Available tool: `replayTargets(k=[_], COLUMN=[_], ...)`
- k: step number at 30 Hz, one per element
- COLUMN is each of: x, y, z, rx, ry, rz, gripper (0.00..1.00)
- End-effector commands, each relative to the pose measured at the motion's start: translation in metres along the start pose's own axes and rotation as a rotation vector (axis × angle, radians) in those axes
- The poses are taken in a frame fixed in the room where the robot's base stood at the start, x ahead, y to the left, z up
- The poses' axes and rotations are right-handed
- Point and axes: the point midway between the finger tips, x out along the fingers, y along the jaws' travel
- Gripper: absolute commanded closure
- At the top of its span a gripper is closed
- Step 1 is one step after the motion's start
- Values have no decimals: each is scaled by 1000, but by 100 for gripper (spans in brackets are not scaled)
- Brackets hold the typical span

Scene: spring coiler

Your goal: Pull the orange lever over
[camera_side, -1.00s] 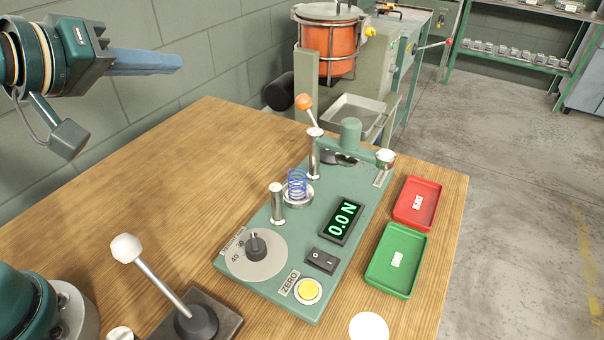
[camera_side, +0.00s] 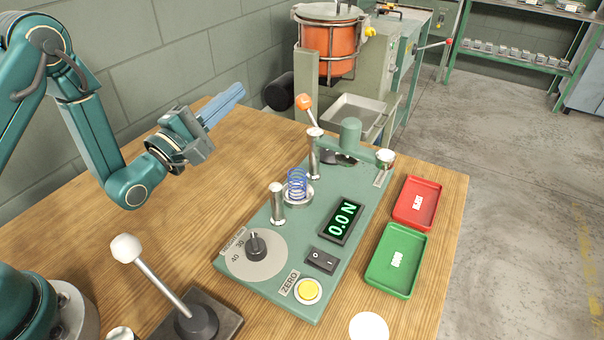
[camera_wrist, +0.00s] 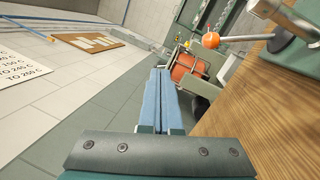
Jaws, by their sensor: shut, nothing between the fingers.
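The orange lever (camera_side: 305,103) is an orange ball on a short metal rod, rising from a post at the back of the green tester plate (camera_side: 262,222). The rod leans up and to the left. In the wrist view the orange ball (camera_wrist: 211,40) is at upper right, beyond and to the right of the fingers. My gripper (camera_side: 238,91) has blue fingers, shut and empty, above the table's back left part. The fingertips point toward the lever side and are clearly apart from it. In the wrist view the closed fingers (camera_wrist: 160,76) point away from me.
A blue spring (camera_side: 297,184) stands on the tester between metal posts. A white-knobbed lever (camera_side: 126,248) stands at front left. Red (camera_side: 417,203) and green (camera_side: 397,260) trays lie at right. The table's left middle is clear.

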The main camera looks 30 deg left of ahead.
Motion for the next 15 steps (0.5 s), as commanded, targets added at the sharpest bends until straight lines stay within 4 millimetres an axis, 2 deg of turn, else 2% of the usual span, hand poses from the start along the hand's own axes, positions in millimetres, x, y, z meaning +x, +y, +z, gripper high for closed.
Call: replayTargets(k=[1,3,6,11,15], x=[-6,-13,-21,-22,-8], y=[-20,-40,-59,-68,-69], z=[-8,-15,-22,-26,-27], rx=[-9,-16,-23,-25,-23], ry=[18,40,61,72,71], rz=[-42,-94,-142,-165,-160], gripper=[100,100,100,100,100])
